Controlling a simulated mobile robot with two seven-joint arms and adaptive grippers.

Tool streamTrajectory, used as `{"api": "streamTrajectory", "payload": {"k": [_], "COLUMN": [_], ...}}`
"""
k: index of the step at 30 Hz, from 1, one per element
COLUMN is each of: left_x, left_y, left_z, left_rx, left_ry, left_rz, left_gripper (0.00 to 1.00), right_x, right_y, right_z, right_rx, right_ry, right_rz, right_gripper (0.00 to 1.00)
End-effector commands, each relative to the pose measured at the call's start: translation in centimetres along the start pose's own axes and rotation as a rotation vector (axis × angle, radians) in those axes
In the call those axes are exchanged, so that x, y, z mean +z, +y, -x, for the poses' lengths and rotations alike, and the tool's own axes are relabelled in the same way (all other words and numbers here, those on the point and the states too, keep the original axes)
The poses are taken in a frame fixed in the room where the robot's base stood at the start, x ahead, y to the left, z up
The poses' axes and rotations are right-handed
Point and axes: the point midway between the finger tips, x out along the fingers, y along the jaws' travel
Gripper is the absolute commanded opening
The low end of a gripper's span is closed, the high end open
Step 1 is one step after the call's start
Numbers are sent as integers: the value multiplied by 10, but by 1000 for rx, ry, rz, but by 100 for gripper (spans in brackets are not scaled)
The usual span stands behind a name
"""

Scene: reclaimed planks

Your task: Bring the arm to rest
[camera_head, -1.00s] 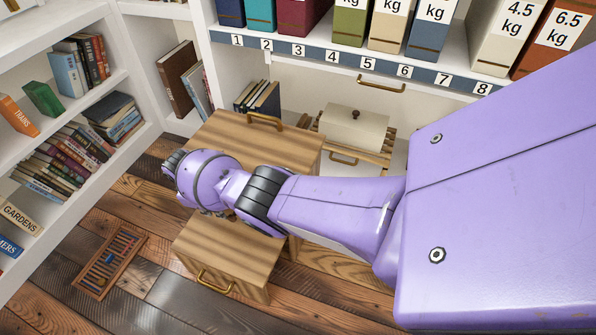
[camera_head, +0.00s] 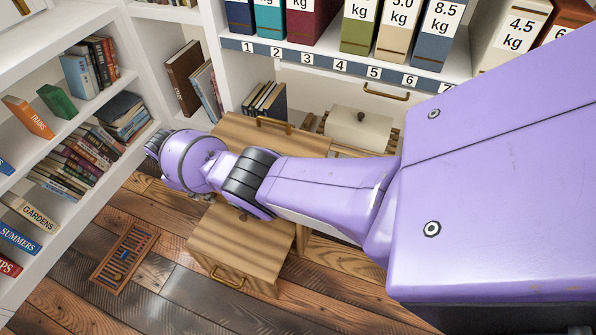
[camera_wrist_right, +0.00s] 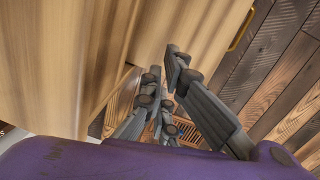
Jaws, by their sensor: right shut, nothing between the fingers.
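My right arm (camera_head: 320,185) is purple and reaches in from the right across the head view. Its hand is bent at the left end, above the floor and in front of a wooden cabinet (camera_head: 225,128). In the head view the wrist hides most of the fingers. In the right wrist view my right gripper (camera_wrist_right: 163,62) is shut and empty, its grey fingers beside a pale wooden surface (camera_wrist_right: 90,50). I cannot tell whether they touch it. My left gripper is in neither view.
A wooden box (camera_head: 240,262) with a brass handle stands below the arm. A wooden frame with coloured parts (camera_head: 122,258) lies on the plank floor. Bookshelves (camera_head: 75,110) stand left. Numbered shelf spaces hold kg-marked binders (camera_head: 440,35) behind.

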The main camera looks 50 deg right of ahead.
Motion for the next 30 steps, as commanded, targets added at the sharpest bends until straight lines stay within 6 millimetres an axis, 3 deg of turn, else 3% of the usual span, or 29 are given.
{"api": "streamTrajectory", "payload": {"k": [1,4,14,17,24,27,30], "left_x": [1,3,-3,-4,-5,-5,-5], "left_y": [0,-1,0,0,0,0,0], "left_z": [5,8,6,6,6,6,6], "left_rx": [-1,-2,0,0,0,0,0], "left_ry": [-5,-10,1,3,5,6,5], "left_rz": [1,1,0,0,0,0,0], "left_gripper": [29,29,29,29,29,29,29], "right_x": [-4,-7,-12,-35,-107,-115,-109], "right_y": [0,0,2,9,11,-3,-21], "right_z": [14,25,27,39,92,92,82], "right_rx": [1,0,7,38,126,144,150], "right_ry": [4,3,22,105,404,521,621], "right_rz": [1,0,-18,-36,-45,-45,-47], "right_gripper": [0,0,0,0,0,0,0]}}
